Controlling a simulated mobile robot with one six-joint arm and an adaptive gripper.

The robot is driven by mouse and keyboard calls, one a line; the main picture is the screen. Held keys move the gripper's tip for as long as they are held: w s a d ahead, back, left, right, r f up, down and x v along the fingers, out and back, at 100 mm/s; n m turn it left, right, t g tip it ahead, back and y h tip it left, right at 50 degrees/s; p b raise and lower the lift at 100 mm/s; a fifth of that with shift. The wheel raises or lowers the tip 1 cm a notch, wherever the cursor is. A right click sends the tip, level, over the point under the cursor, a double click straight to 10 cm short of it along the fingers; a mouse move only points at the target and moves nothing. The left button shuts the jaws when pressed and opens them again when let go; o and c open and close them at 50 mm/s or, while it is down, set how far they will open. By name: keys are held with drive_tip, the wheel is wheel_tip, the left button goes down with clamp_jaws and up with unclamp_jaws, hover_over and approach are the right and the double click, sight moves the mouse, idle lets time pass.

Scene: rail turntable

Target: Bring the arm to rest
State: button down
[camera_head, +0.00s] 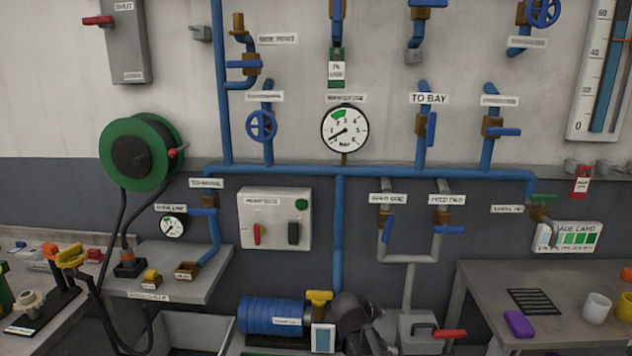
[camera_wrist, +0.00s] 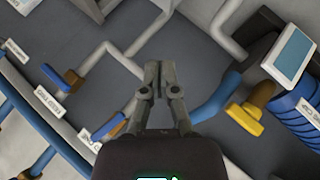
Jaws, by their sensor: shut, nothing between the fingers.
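My gripper (camera_wrist: 160,72) is in the lower middle of the wrist view, its two fingers together with nothing between them. It points at the dark lower wall and pipes and appears to touch nothing. In the head view, dark parts of my arm (camera_head: 358,322) show at the bottom centre, in front of the lower pipework; the fingers cannot be made out there.
A blue ribbed pump (camera_head: 270,316) with a yellow handle (camera_head: 319,297) is left of my arm; it is at right in the wrist view (camera_wrist: 300,115). A grey box with a red lever (camera_head: 450,334) is to the right. A table (camera_head: 480,282) holds cups and a purple block.

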drive_tip(key=s+f+m+g+y, duration=0.1)
drive_tip(key=s+f+g+y, duration=0.1)
drive_tip(key=s, duration=0.6)
drive_tip(key=s+f+m+g+y+p, duration=0.1)
drive_tip(key=s+f+m+g+y, duration=0.1)
drive_tip(key=s+g+y, duration=0.3)
drive_tip(key=s+f, duration=0.1)
drive_tip(key=s, duration=0.2)
drive_tip(key=shift+s+a, duration=0.2)
drive_tip(key=shift+s, duration=0.15)
